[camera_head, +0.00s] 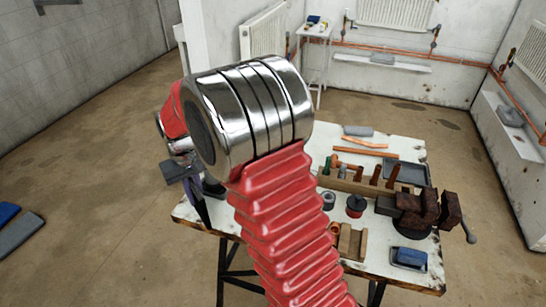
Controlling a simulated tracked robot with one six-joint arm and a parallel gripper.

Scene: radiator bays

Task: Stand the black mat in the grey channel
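My gripper (192,190) is at the left end of my red and chrome arm, over the left corner of the workbench. The arm covers part of it. Dark pieces show at its end, and I cannot tell fingers from a possible held thing, nor whether it is open or shut. I cannot pick out the black mat with certainty. No grey channel is clearly recognisable; it may be hidden behind my arm or out of view.
The worn white workbench (405,265) carries a vise (425,210), a dark tray (407,172), a wooden tool rack (345,184) and a small blue box (408,257). Blue and grey flat pieces (20,233) lie on the floor at left. Radiators and copper pipes line the walls. The left floor is mostly clear.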

